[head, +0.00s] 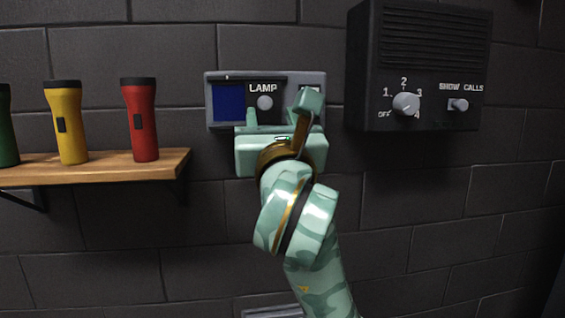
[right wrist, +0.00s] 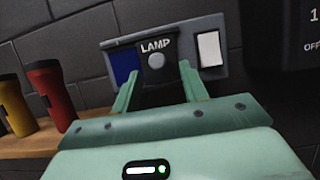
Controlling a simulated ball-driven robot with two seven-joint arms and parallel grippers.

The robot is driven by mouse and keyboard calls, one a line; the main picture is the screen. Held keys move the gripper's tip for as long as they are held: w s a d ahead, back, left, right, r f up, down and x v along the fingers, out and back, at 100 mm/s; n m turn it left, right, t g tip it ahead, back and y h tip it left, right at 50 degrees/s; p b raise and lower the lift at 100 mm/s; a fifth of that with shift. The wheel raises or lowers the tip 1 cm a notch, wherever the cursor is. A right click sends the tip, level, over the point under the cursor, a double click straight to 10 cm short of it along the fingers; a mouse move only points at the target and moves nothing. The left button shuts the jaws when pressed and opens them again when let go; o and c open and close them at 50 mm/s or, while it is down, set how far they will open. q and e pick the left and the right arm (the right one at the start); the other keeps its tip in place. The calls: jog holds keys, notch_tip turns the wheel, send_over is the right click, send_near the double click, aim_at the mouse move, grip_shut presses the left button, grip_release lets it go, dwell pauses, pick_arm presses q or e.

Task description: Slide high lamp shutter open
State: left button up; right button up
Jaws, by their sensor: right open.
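The lamp unit (head: 218,77) is a grey wall box with a blue window (head: 228,101) at its left. A black shutter (head: 262,86) marked LAMP covers its middle and carries a round grey knob (head: 264,102). The right wrist view shows the knob (right wrist: 156,61) between and beyond the fingers, and a white panel (right wrist: 209,48) at the box's right. My right gripper (head: 279,112) is open in front of the box, one finger on each side of the knob. Contact cannot be told. Its right finger hides part of the box's right side. My left gripper is out of view.
A black speaker box (head: 420,65) with a dial (head: 406,104) and a small switch (head: 458,104) hangs close to the right. At left, a wooden shelf (head: 110,168) holds red (head: 141,120), yellow (head: 68,122) and green (head: 7,130) torches. The wall below is mostly clear.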

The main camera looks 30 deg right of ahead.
jog(key=b+v, duration=0.9)
jog(key=v, duration=0.3)
jog(key=shift+s, duration=0.2)
jog(key=shift+d+f, duration=0.1)
